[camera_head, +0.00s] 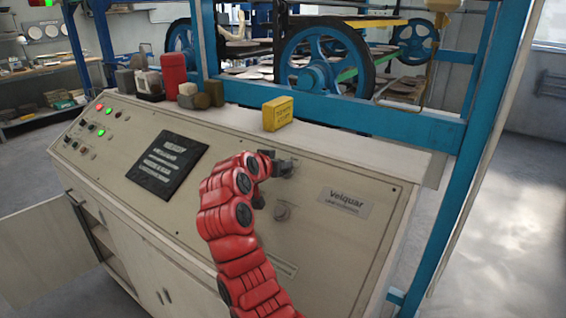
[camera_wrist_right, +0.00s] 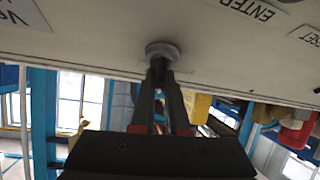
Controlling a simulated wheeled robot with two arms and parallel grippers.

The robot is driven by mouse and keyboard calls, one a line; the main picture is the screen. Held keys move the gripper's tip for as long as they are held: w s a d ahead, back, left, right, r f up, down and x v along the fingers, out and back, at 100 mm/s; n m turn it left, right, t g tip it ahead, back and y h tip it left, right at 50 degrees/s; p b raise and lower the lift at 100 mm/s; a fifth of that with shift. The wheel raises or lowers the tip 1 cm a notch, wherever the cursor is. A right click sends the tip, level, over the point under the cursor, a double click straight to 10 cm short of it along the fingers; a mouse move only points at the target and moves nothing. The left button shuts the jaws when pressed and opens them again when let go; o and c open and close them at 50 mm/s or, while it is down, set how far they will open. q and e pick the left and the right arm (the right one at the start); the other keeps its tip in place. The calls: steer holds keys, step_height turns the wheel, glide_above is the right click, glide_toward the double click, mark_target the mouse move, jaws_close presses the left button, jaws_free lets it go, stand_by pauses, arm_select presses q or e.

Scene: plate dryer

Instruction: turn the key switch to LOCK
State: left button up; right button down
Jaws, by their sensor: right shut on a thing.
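The key switch (camera_wrist_right: 162,50) has a round grey collar on the pale panel in the right wrist view. A dark key-like piece stands out from it. My right gripper (camera_wrist_right: 160,78) is shut on that piece, its two fingers closing in at the collar. In the head view my right gripper (camera_head: 277,166) reaches the sloping control panel (camera_head: 230,190) at the end of my red arm. The fingers and switch are small and dark there, so the switch's turn position cannot be read. My left gripper is not in view.
A round grey knob (camera_head: 282,212) sits just below the gripper on the panel. A yellow box (camera_head: 278,113) and a red container (camera_head: 173,69) stand on the ledge above. A black sign plate (camera_head: 168,165) is to the left. A blue frame (camera_head: 350,112) rises behind.

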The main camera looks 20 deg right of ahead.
steer(key=n+t+y+p, duration=0.1)
steer(key=n, duration=0.2)
steer(key=n+y+p, duration=0.2)
steer(key=n, duration=0.1)
steer(key=shift+r+t+y, duration=0.1)
steer(key=shift+t+y, duration=0.2)
steer(key=shift+t, duration=0.1)
steer(key=shift+n+y, duration=0.6)
steer(key=shift+n, duration=0.5)
steer(key=shift+a+n+y+p, duration=0.15)
steer(key=shift+n+y+p, duration=0.25)
steer(key=shift+n+y, duration=0.8)
steer(key=shift+f+n, duration=0.2)
steer(key=shift+n, duration=0.2)
steer(key=c, duration=0.9)
jaws_free()
